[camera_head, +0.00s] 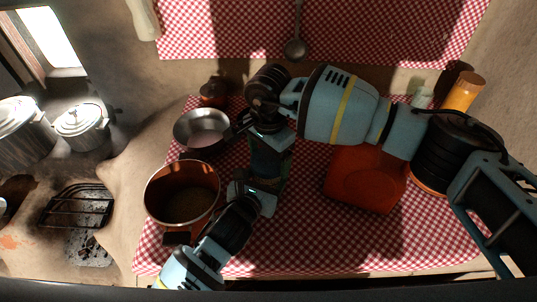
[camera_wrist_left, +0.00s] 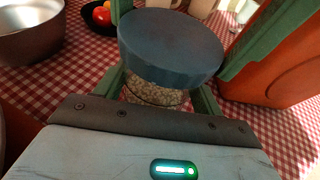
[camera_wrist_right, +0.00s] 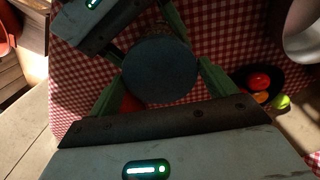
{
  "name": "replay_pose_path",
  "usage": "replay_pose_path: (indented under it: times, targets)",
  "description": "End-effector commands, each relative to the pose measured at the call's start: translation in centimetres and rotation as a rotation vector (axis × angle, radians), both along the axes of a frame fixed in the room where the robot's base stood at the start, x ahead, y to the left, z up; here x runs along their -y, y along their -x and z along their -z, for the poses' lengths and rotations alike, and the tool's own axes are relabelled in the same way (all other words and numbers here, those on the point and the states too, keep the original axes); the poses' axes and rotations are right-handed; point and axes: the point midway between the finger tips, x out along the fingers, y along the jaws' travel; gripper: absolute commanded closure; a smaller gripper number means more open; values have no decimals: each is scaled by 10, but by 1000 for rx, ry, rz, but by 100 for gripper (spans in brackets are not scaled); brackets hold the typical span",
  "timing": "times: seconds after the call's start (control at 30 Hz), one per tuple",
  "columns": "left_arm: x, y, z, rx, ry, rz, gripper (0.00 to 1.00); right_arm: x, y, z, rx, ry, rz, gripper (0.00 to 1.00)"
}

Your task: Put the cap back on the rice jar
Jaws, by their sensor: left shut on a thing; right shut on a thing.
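The rice jar (camera_wrist_left: 155,95) stands on the checkered cloth, with pale grains showing through its clear wall in the left wrist view. My left gripper (camera_head: 262,188) is shut on the jar from the front. The blue-grey cap (camera_wrist_left: 170,48) is directly over the jar's mouth, and its round top fills the middle of the right wrist view (camera_wrist_right: 160,70). My right gripper (camera_head: 268,137) is shut on the cap, its green fingers on either side. The cap hides the jar's rim, so I cannot tell whether it is seated or just above. In the head view my grippers mostly cover both.
A steel bowl (camera_head: 202,130) and a copper pot (camera_head: 148,195) stand close left of the jar. A red container (camera_head: 365,180) is to the right, below my right arm. A black plate (camera_wrist_right: 258,72) holds a tomato. The cloth's front right is clear.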

Motion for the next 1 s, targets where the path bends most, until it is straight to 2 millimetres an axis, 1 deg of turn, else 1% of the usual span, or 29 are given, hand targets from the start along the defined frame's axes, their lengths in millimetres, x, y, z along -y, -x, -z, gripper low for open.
replay_pose_path:
  times: [0.13, 0.17, 0.27, 0.3, 0.53, 0.67, 0.77, 1.0]
  targets:
    - [0, 0, 1, -2, -1, -1, 95, 0, 0, 0, -1, -1, 3, 44]
    - [0, 0, 1, -2, -1, -1, 95, 0, 0, 0, -1, -1, 3, 15]
    - [0, 0, 1, -2, -1, -1, 95, 0, 0, 0, -1, -1, 2, 2]
    - [0, 0, 1, -2, -1, -1, 95, 0, 0, 0, 0, 0, 2, 0]
    - [0, 0, 1, -2, -1, -1, 95, 0, 0, -1, 0, 0, 2, 0]
    - [0, 0, 1, -2, -1, -1, 95, 0, 0, -11, 1, -1, 2, 0]
    - [0, 0, 1, -2, -1, -1, 95, 0, -1, -26, 4, -1, 2, 0]
    - [0, 0, 1, -2, -1, -1, 95, 0, -1, -75, 4, -1, 2, 0]
